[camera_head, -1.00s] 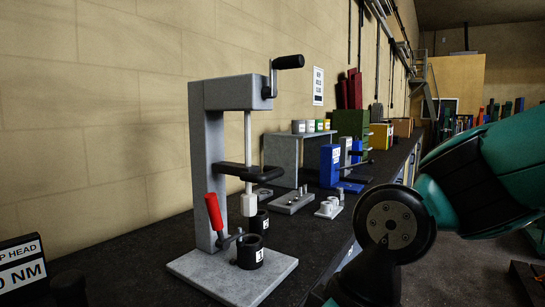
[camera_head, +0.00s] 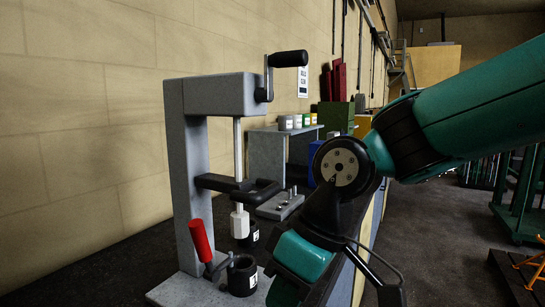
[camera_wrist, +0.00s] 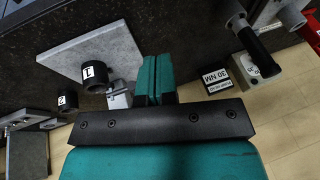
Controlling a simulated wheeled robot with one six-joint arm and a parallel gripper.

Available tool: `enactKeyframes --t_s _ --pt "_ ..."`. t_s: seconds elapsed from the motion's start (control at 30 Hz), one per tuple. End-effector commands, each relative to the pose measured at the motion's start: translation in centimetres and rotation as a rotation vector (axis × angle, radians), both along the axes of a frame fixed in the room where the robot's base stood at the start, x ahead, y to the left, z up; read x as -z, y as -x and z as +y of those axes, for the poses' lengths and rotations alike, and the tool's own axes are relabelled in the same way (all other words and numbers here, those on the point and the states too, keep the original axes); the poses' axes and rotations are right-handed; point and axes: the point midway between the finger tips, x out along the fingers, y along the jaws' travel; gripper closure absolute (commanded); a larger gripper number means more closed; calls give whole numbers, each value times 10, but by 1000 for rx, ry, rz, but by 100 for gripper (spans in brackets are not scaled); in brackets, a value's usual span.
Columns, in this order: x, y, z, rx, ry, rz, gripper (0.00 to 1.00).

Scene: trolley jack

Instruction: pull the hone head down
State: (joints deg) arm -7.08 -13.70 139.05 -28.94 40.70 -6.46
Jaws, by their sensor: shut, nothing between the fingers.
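The honing stand (camera_head: 190,150) is a grey column with a top arm, a crank (camera_head: 270,72) and a pale vertical rod. The white hone head (camera_head: 240,222) hangs at the rod's lower end, above the base plate. A black yoke-shaped handle (camera_head: 262,194) sits just above it. A black cup (camera_head: 243,275) labelled 1 stands on the grey base plate (camera_wrist: 75,52) below. My gripper (camera_wrist: 153,78) is shut and empty, pointing towards the plate's edge in the wrist view. In the head view its teal body is right of the stand, apart from the handle; its fingertips cannot be made out.
A red-handled lever (camera_head: 201,240) stands beside the cup. A second black cup (camera_head: 248,236) is behind. A grey shelf with small tins (camera_head: 286,122) stands further back. The floor on the right has free room.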

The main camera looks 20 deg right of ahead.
Motion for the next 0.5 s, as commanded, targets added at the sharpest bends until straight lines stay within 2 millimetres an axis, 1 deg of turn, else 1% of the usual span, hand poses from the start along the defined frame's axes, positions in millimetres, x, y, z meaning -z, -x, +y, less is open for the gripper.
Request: enactKeyframes --t_s 0.03,0.07,0.1,0.17,0.2,0.3,0.33,0.4,0.5 --pt "-43 -26 -11 20 -5 -44 100" --pt "-58 -40 -17 26 -6 -71 100" --pt "-77 -58 -26 33 -6 -108 100" --pt "-104 -83 -42 40 -3 -162 100" --pt "-120 -98 -53 46 1 -195 100" --pt "-153 -128 -78 55 18 -267 100" --pt "-160 -134 -85 57 22 -285 100" --pt "-174 -146 -98 60 33 -317 100" --pt "-183 -156 -109 61 43 -343 100"
